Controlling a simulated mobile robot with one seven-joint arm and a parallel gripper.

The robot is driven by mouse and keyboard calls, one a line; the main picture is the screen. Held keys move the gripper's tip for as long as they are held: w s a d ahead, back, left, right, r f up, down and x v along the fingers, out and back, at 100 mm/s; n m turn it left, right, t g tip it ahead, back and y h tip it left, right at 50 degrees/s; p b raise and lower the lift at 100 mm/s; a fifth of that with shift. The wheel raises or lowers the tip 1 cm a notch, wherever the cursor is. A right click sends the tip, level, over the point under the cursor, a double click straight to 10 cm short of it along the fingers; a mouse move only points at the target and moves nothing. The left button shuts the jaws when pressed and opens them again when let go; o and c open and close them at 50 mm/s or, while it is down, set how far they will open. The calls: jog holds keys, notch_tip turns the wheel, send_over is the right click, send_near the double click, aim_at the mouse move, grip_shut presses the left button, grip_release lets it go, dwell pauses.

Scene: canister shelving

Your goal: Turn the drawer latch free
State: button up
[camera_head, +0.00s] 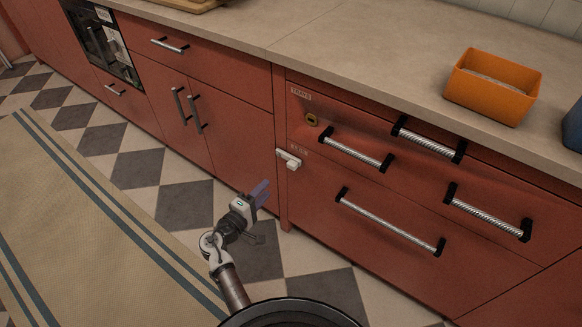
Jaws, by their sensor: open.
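The drawer latch (289,159) is a small pale block with a short bar, mounted at the left edge of the red drawer unit on the right. Its exact turn position is too small to tell. Above it is a small brass-coloured round fitting (312,120). The drawer fronts beside it carry ribbed metal handles with black ends, one upper left (355,153) and a long lower one (388,226). My gripper (262,193) is open and empty, below and left of the latch and apart from it, with its bluish fingers pointing up and right.
An orange bin (492,86) stands on the beige counter (350,50) above the drawers, with a blue object (573,128) at the right edge. Handles jut from the cabinet fronts. A beige striped rug (80,230) lies on the checkered floor at left. The floor before the cabinets is clear.

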aim_at(290, 168)
jog(key=x, duration=0.4)
jog(key=b+x, duration=0.1)
jog(key=x, duration=0.9)
jog(key=shift+s+d, duration=0.35)
jog(key=shift+d, duration=0.05)
jog(key=shift+c, duration=0.4)
grip_shut()
